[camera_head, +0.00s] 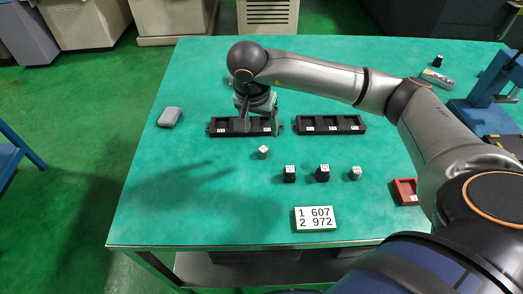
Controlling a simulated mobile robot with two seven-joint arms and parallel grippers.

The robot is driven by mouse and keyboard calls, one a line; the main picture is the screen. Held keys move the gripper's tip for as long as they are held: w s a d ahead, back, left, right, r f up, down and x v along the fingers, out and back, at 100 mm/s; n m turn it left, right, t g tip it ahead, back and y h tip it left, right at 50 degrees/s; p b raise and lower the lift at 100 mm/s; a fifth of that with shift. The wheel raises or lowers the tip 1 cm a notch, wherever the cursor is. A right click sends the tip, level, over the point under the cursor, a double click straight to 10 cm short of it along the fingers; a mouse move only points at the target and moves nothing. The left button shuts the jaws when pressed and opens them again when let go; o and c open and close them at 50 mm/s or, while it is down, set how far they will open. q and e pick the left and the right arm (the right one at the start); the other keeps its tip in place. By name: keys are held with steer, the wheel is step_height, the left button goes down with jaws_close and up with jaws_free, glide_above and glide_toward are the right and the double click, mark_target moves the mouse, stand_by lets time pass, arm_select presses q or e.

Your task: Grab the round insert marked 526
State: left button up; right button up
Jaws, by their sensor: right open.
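Several small inserts stand on the green table: a light one (263,152), two black ones (290,174) (323,173) and a grey one (355,174). Their marks are too small to read, so I cannot tell which is 526. My left gripper is not in view.
A second black tray (330,124) lies to the right. A card (315,218) reads "1 607, 2 972". A red tray (405,191), a grey rounded object (170,117) and a blue press-like stand (485,105) are also on the table. The front left is clear.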

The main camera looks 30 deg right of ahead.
mark_target(263, 149)
steer(key=x, duration=1.1)
steer(key=shift+s+a+f+p, duration=0.1)
steer(key=shift+a+f+p, duration=0.05)
steer(key=shift+a+p, duration=0.2)
jaws_close()
